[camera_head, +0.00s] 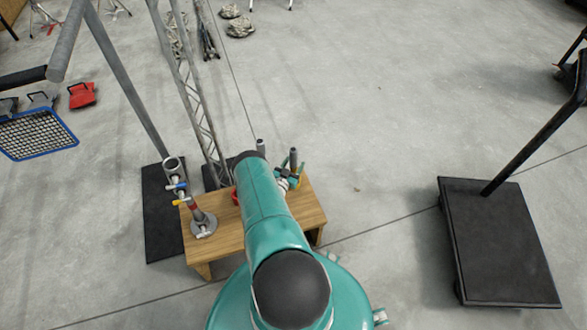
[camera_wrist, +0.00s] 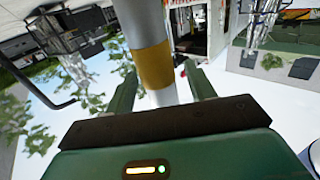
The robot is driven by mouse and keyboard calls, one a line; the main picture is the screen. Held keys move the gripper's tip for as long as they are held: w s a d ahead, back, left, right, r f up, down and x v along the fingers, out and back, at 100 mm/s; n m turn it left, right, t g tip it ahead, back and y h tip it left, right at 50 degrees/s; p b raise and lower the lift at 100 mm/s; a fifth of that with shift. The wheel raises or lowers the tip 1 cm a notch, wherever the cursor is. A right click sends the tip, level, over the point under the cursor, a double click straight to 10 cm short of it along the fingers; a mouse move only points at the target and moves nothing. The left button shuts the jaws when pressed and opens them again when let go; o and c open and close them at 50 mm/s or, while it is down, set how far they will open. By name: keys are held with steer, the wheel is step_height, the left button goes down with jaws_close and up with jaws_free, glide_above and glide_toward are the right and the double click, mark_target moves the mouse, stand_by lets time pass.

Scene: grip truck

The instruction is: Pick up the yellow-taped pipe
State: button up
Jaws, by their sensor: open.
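The yellow-taped pipe (camera_wrist: 137,24) is a grey pipe with a broad yellow-brown band (camera_wrist: 154,66) in the wrist view. It stands between the two green fingers of my gripper (camera_wrist: 159,75). The fingers are open, with a visible gap on each side of the pipe. The pipe's lower end is hidden behind the gripper body. In the head view, grey pipe tops show beside my arm (camera_head: 261,146) and to its right (camera_head: 293,157). I cannot tell there which one bears the tape. My arm hides most of the gripper there.
A wooden table (camera_head: 307,212) stands under my arm. On its left are a pipe on a round base (camera_head: 204,224) with coloured clamps and a red object (camera_head: 235,196). A lattice truss (camera_head: 200,115) rises behind. A black platform cart (camera_head: 492,245) stands right, with clear floor between.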

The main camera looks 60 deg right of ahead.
steer(key=shift+c, duration=0.2)
steer(key=c, duration=1.1)
steer(key=shift+r, duration=0.1)
steer(key=shift+c, duration=0.2)
